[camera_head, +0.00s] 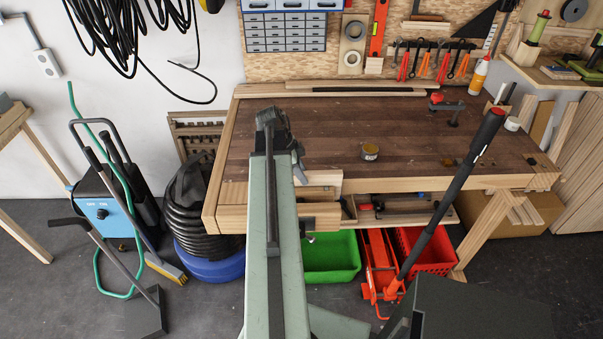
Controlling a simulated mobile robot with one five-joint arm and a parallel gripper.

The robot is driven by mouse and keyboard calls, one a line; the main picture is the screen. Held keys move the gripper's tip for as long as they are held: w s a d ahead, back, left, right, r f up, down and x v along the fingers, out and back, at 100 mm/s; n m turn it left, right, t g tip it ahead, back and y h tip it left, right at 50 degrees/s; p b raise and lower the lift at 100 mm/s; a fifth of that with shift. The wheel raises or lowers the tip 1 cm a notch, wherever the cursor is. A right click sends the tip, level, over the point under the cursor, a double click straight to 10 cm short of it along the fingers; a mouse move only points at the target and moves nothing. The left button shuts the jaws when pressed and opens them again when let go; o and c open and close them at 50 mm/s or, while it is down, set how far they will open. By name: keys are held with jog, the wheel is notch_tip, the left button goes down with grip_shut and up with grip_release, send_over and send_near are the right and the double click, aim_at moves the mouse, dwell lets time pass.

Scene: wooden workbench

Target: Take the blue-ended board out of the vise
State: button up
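The wooden vise (322,216) is at the front left of the workbench (420,140). Its front jaw stands a little apart from the bench edge behind it. My grey-green arm passes over the vise and covers its left part. I cannot make out the blue-ended board; it may be behind my arm. My gripper (271,118) is at the far end of the arm, dark and seen from behind, over the left part of the bench top. Its fingers are not clear, so I cannot tell whether it is open or holds anything.
A dark red-tipped handle (452,180) rises in front of the bench from a red jack (381,268). Green (332,258) and red (432,250) bins sit below. The bench's middle is mostly clear.

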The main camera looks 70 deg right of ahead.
jog(key=shift+o, duration=1)
jog(key=p+v, duration=0.7)
jog(key=v, duration=0.1)
jog(key=shift+s, duration=0.1)
jog(key=shift+f, duration=0.1)
